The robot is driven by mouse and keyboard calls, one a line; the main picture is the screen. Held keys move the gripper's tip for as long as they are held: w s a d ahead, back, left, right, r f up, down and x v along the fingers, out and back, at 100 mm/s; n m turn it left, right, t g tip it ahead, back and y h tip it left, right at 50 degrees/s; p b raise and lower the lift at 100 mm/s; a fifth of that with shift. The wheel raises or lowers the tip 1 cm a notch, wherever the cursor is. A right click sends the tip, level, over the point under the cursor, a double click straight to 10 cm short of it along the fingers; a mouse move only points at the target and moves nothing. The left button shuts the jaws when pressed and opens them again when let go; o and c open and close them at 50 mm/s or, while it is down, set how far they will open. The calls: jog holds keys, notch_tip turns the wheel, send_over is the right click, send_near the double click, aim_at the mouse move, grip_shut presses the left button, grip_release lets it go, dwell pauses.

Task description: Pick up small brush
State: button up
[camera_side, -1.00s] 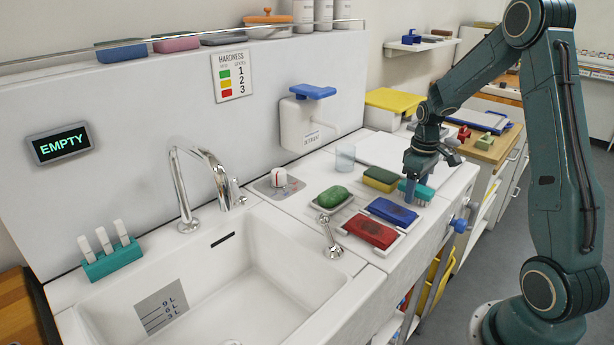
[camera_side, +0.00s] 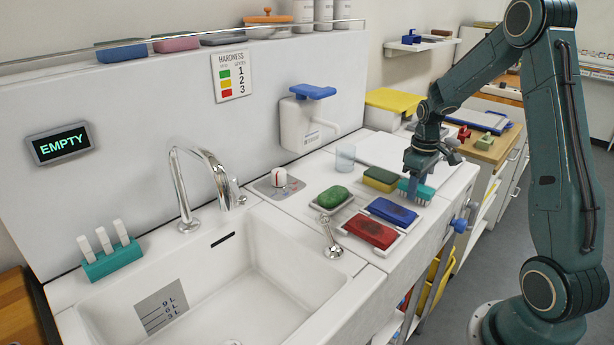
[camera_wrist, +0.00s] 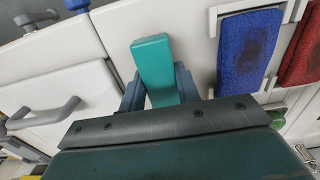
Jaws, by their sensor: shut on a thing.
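The small brush (camera_side: 422,192) has a teal body with pale bristles and is at the back right of the counter in the side view. My gripper (camera_side: 411,190) is shut on it, from above. In the wrist view the brush's teal block (camera_wrist: 154,66) stands between the two blue-grey fingers of my gripper (camera_wrist: 159,90). It looks just at or slightly above the counter; I cannot tell whether it touches.
A blue pad (camera_side: 393,211), a red pad (camera_side: 371,233), a green scrubber (camera_side: 333,197) and a yellow-green sponge (camera_side: 380,179) lie close by on the counter. The sink (camera_side: 240,281) is to the left. A clear cup (camera_side: 345,157) stands behind.

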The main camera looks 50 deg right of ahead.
notch_tip(320, 180, up, 20)
dwell(0.6)
jog(key=shift+f, duration=0.1)
jog(key=o, duration=0.3)
jog(key=shift+c, duration=1.1)
jog(key=w+a+f, duration=0.4)
jog(key=w+a, duration=0.3)
jog(key=a, duration=0.1)
jog(key=w+a+f, duration=0.5)
jog(key=w+a, duration=0.2)
jog(key=w, duration=0.1)
jog(key=shift+a+f, duration=0.3)
jog(key=shift+a, duration=0.1)
jog(key=shift+f, duration=0.2)
jog(key=shift+f, duration=2.8)
